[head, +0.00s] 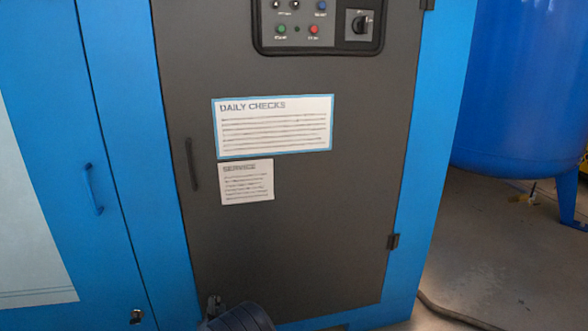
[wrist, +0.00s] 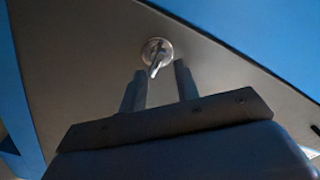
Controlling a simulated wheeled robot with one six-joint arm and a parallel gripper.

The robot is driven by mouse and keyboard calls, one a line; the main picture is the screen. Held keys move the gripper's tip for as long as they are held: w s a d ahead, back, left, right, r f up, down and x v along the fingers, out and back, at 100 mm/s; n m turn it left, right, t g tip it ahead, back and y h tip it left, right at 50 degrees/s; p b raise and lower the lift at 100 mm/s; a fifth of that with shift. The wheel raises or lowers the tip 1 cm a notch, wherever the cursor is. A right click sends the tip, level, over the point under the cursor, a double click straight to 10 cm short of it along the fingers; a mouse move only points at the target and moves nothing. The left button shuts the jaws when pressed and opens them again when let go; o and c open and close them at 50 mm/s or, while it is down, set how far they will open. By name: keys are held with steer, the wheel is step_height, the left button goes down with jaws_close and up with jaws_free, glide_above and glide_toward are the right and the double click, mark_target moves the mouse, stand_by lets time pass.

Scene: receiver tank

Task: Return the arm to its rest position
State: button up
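My gripper (wrist: 161,74) shows in the wrist view with its two dark fingers apart and nothing filling the gap. A round silver fitting with a small lever or key (wrist: 156,53) sits on the dark door panel just beyond the fingertips. The lower end of the lever points toward the gap; I cannot tell whether a finger touches it. In the head view the end of my arm and gripper (head: 214,302) are at the bottom edge, in front of the lower left of the dark cabinet door (head: 300,230). The rest of the arm is out of frame.
The blue cabinet has a control panel (head: 320,22) at the top, a door handle (head: 191,164), a second blue handle (head: 93,189) and a lock (head: 136,316). A blue tank (head: 518,90) stands at right. A hose (head: 450,312) lies on the floor.

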steer(key=n, duration=0.4)
steer(key=shift+a+r+n, duration=0.2)
steer(key=shift+n, duration=0.2)
steer(key=n+p, duration=0.1)
steer(key=n, duration=0.1)
steer(key=n+p, duration=0.1)
steer(key=n, duration=0.1)
steer(key=shift+s+a+r+n, duration=0.1)
steer(key=shift+a+r+n, duration=0.1)
steer(key=shift+n, duration=0.1)
steer(key=shift+s+f, duration=0.1)
steer(key=shift+s, duration=0.05)
steer(key=shift+p+v, duration=0.45)
steer(key=shift+v, duration=0.65)
